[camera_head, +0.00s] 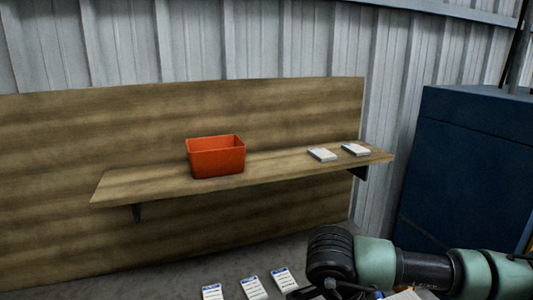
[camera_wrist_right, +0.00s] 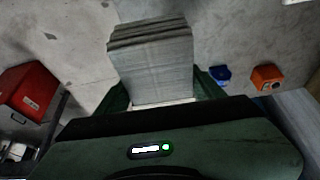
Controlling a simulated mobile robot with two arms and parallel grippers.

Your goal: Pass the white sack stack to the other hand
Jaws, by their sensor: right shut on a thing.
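In the right wrist view, a thick stack of whitish-grey sacks (camera_wrist_right: 152,62) stands between the fingers of my right gripper (camera_wrist_right: 163,95). The gripper is shut on the stack, and the layered edges show at its top. The lower end of the stack is hidden behind the gripper body. In the head view, my right arm comes in at the lower right, and its gripper is cut off or hidden at the bottom edge. My left gripper is in neither view.
A wooden shelf (camera_head: 140,184) carries an orange-red bin (camera_head: 217,158) and two flat white stacks (camera_head: 322,154) (camera_head: 356,149). Several white packs with blue labels, one being a pack (camera_head: 254,288), lie low in front. A dark blue cabinet (camera_head: 465,165) stands at right.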

